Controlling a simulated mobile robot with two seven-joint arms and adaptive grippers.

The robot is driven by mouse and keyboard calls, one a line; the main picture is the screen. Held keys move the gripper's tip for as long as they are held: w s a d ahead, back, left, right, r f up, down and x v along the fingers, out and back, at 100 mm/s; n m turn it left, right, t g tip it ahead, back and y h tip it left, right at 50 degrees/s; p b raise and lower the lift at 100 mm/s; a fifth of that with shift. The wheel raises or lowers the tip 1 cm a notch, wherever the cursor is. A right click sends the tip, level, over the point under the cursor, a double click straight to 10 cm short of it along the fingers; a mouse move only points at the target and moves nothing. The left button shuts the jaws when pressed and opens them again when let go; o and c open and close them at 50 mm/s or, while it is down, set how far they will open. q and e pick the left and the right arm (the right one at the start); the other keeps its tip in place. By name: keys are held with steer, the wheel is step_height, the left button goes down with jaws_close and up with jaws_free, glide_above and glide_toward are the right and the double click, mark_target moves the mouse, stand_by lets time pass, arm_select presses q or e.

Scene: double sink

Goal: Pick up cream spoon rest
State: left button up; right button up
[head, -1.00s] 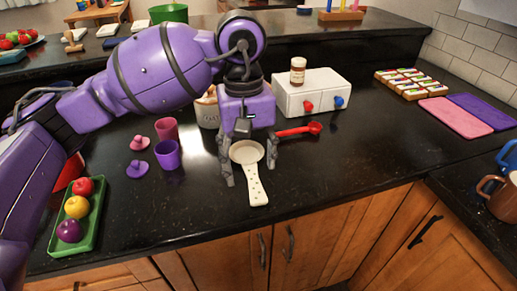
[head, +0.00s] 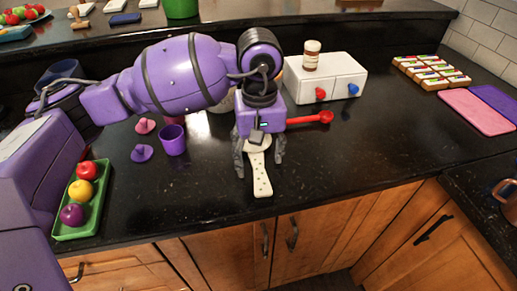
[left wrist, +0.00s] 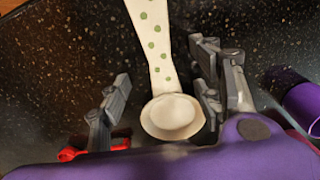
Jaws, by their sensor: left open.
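The cream spoon rest (head: 261,174) lies on the black counter, its dotted handle toward the front edge. In the head view my gripper hides part of its round bowl. In the left wrist view the spoon rest (left wrist: 172,117) shows its bowl between my fingers and its handle running away, with green dots. My left gripper (head: 259,172) is open, pointing down over the spoon rest with a finger on each side. The fingers also show in the left wrist view (left wrist: 160,95), apart from the bowl. My right gripper is not in view.
A red spoon (head: 311,119) lies just behind and right of the gripper. A purple cup (head: 172,141) and a purple lid-like piece (head: 142,153) stand to the left. A green tray (head: 95,216) holds fruit. A white drawer box (head: 330,80) stands behind.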

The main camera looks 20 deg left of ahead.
arm_select(q)
steer(key=shift+c, duration=0.2)
steer(key=c, duration=1.4)
